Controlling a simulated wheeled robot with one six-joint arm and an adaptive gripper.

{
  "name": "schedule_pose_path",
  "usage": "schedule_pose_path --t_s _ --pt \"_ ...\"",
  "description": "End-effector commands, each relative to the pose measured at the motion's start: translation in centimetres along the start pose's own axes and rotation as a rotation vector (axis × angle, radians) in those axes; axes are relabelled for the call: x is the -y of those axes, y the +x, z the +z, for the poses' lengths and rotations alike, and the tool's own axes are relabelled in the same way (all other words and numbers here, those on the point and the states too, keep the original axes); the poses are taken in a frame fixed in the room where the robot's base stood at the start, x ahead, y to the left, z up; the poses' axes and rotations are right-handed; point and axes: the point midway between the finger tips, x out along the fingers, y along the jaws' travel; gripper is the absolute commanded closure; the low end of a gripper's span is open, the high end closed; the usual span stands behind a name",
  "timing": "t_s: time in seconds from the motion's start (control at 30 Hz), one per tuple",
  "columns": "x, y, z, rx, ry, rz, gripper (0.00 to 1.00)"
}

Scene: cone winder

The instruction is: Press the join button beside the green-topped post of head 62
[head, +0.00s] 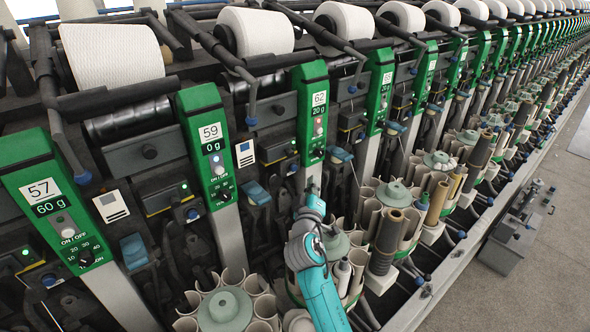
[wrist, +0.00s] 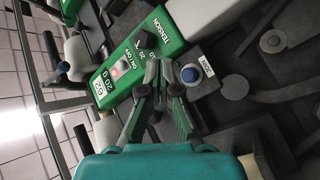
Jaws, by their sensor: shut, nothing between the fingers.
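The blue round join button (wrist: 190,74) sits on a dark box beside the post, next to a white JOIN label (wrist: 206,66). In the head view the button (head: 293,168) is small, left of the post. My gripper (wrist: 160,64) is shut and empty. Its fingertips overlap the post's lower end in the wrist view, left of the button.
Posts 59 (head: 208,145) and 57 (head: 55,205) stand to the left, and more posts run off to the right. White yarn cones (head: 257,32) lie above. A round bobbin magazine (head: 224,308) and others stand low in front.

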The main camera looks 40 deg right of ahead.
Motion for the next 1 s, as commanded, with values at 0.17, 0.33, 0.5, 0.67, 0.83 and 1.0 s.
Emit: schedule_pose_path --t_s 0.17,0.33,0.5,0.67,0.83,1.0 --pt "1.1 1.6 -1.2 -0.001 0.001 0.000 1.00" --pt "1.9 2.7 -1.9 0.000 0.002 0.000 1.00" --pt "2.3 3.2 -2.3 0.000 0.001 0.001 1.00" --pt "2.4 3.3 -2.4 0.000 0.001 0.001 1.00" --pt "2.4 3.3 -2.4 0.001 0.001 0.000 1.00" --pt "2.4 3.3 -2.4 0.001 0.001 0.000 1.00"
